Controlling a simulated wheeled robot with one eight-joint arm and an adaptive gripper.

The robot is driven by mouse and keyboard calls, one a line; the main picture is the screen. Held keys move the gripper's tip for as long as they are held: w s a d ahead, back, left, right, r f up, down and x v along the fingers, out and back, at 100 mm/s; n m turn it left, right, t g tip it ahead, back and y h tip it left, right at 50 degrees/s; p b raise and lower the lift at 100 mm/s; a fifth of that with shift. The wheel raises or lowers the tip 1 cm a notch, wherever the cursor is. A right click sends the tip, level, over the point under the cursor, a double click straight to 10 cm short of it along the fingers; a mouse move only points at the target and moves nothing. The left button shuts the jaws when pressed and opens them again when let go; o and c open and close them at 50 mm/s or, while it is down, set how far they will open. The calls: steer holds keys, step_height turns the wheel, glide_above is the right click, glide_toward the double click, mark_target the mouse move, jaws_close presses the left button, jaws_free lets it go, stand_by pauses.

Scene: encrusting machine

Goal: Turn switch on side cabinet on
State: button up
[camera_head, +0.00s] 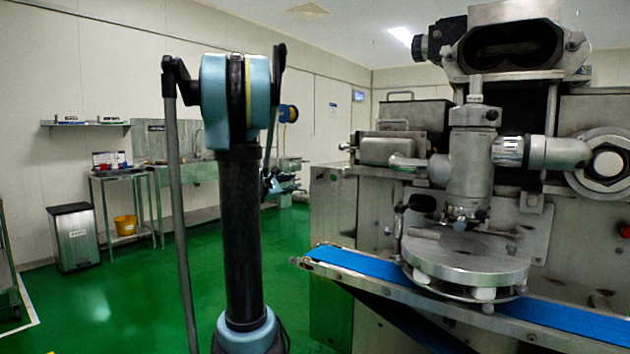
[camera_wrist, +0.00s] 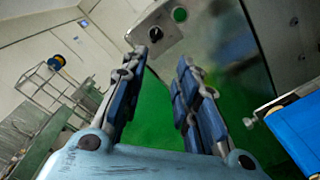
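The switch (camera_wrist: 155,34) is a small black rotary knob on a light grey panel (camera_wrist: 143,38), at the top of the wrist view. A round green button (camera_wrist: 180,14) sits just right of it. My gripper (camera_wrist: 160,62) is open, with its two dark blue fingers apart and nothing between them. The switch appears just beyond the fingertips, with no contact visible. In the head view my gripper is small and partly hidden behind my arm. The switch cannot be made out there.
The steel machine (camera_head: 335,215) with a blue conveyor belt (camera_head: 365,270) stands at right. The belt also shows at the wrist view's right edge (camera_wrist: 300,125). A steel table (camera_head: 125,177), a bin (camera_head: 75,238) and a sink counter stand at the left wall. The green floor between is clear.

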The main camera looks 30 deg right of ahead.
mark_target(319, 176)
steer(key=x, duration=1.8)
steer(key=shift+w+a+r, duration=0.15)
steer(key=shift+w+r, duration=0.1)
steer(key=shift+w, duration=0.05)
steer(key=shift+c, duration=0.3)
jaws_close()
